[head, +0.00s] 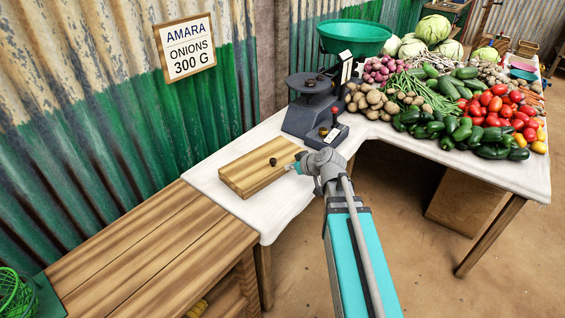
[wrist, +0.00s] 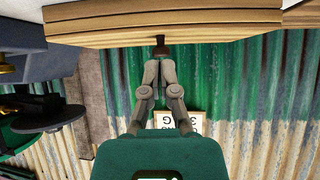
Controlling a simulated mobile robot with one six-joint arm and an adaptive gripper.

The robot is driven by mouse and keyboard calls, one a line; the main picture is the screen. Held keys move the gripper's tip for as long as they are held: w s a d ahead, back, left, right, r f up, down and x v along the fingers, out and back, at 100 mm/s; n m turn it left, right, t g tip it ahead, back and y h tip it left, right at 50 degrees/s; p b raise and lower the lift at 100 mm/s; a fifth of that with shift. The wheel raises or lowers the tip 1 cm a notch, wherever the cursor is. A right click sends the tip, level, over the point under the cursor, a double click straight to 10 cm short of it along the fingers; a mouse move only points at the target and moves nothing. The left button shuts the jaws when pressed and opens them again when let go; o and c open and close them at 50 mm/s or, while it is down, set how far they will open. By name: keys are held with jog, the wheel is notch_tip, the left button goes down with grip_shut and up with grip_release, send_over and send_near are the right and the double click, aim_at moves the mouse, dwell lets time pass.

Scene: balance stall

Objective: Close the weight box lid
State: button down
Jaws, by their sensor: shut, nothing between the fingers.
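The weight box (head: 246,178) is a low wooden box on the white tabletop, and its wooden top looks flat and level, with no raised lid showing. A dark round knob (head: 273,161) stands on the top. My gripper (head: 299,165) is at the right side of the box, close to the knob. In the wrist view, which looks upside down, the box's wooden edge (wrist: 110,32) runs across the top. The knob (wrist: 160,42) shows just beyond the fingertips of my gripper (wrist: 160,62). The fingers are shut and empty; whether they touch the knob I cannot tell.
A dark balance scale (head: 310,112) with a green bowl (head: 354,37) stands behind the box. Vegetables crowd the table to the right. A corrugated wall (head: 120,120) with an onion order sign (head: 185,47) is at left. A wooden bench (head: 150,255) lies in front of it.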

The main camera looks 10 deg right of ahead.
aim_at(287, 207)
jog(key=shift+s+d+f+b, duration=0.2)
jog(key=shift+s+d+f, duration=0.15)
jog(key=shift+s, duration=0.25)
jog(key=shift+s+d+f+b, duration=0.25)
jog(key=shift+s+d, duration=0.15)
jog(key=shift+s, duration=0.2)
jog(key=shift+s+d+f+b, duration=0.2)
jog(key=shift+s+d+f, duration=0.15)
jog(key=shift+s, duration=0.25)
jog(key=shift+s+a+f, duration=0.25)
jog(key=shift+s+a, duration=0.05)
jog(key=s+a+f+g, duration=0.1)
jog(key=s+a+f+m+g+h, duration=0.1)
jog(key=s+f+g, duration=0.1)
jog(key=s+a+f+m+g, duration=0.1)
jog(key=s, duration=0.1)
jog(key=shift+s+a+f+g+h, duration=0.2)
jog(key=shift+s+f+g+h, duration=0.1)
jog(key=shift+g+h, duration=0.1)
jog(key=s+f+m+g+h, duration=0.2)
jog(key=s+m+g+h, duration=0.25)
jog(key=s, duration=0.35)
notch_tip(287, 207, up, 19)
jog(key=p, duration=1.9)
jog(key=shift+w+f, duration=0.15)
jog(key=shift+w, duration=0.15)
jog(key=shift+s+f+y, duration=0.1)
jog(key=shift+y, duration=0.15)
